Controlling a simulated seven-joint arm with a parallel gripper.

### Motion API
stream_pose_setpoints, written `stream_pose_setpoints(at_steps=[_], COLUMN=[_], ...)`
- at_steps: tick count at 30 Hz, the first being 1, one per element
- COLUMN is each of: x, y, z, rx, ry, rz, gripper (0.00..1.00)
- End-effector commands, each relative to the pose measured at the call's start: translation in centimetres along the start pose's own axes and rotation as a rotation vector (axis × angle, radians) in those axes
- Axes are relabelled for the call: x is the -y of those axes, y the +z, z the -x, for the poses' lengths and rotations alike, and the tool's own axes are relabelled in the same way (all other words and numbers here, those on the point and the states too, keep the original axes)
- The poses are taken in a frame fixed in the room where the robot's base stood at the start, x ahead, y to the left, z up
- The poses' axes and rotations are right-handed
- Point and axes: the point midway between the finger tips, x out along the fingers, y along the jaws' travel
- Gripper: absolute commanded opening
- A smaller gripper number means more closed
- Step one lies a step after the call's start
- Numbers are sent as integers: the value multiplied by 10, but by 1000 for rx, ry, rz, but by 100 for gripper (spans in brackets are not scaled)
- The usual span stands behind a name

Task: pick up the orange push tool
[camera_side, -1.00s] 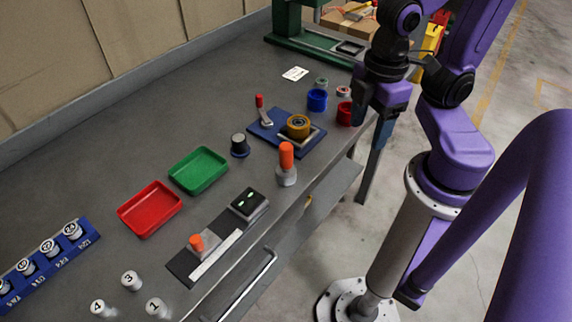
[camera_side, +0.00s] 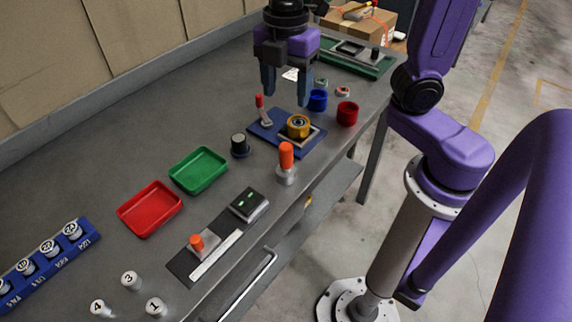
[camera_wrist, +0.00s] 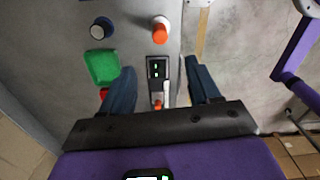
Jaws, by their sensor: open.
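An upright orange cylinder in a grey round base (camera_side: 286,158), which looks like the push tool, stands near the table's front edge. It also shows at the top of the wrist view (camera_wrist: 160,32). A second, smaller orange knob (camera_side: 197,243) sits on a grey block on a dark plate; it shows low between the fingers in the wrist view (camera_wrist: 156,103). My gripper (camera_side: 286,92) is open and empty, pointing down above the far part of the table, near the blue fixture. In the wrist view my gripper (camera_wrist: 160,68) has both fingers apart with nothing held between them.
A blue plate (camera_side: 262,133) carries a red-handled lever and a yellow ring part. Blue (camera_side: 317,101) and red (camera_side: 347,114) cups stand behind it. A black knob (camera_side: 239,145), green tray (camera_side: 198,170), red tray (camera_side: 150,209) and small display box (camera_side: 249,205) are nearby.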

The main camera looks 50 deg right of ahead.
Motion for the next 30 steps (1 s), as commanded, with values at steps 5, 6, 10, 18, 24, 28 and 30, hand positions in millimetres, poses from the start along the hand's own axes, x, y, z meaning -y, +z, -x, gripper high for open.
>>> stream_pose_setpoints(at_steps=[5, 6, 10, 18, 24, 28, 30], x=[1, 1, 1, 1, 1, 1, 1], y=[1, 1, 1, 1, 0, 0, 0], z=[-25, -33, -58, -104, -119, -124, -130], rx=[5, 5, 5, 4, 1, 2, 2], ry=[-7, -8, -7, -6, -2, -3, -3], rz=[1, 1, 1, -1, -1, -1, -1], gripper=[61, 61, 61, 61, 61, 61, 61])
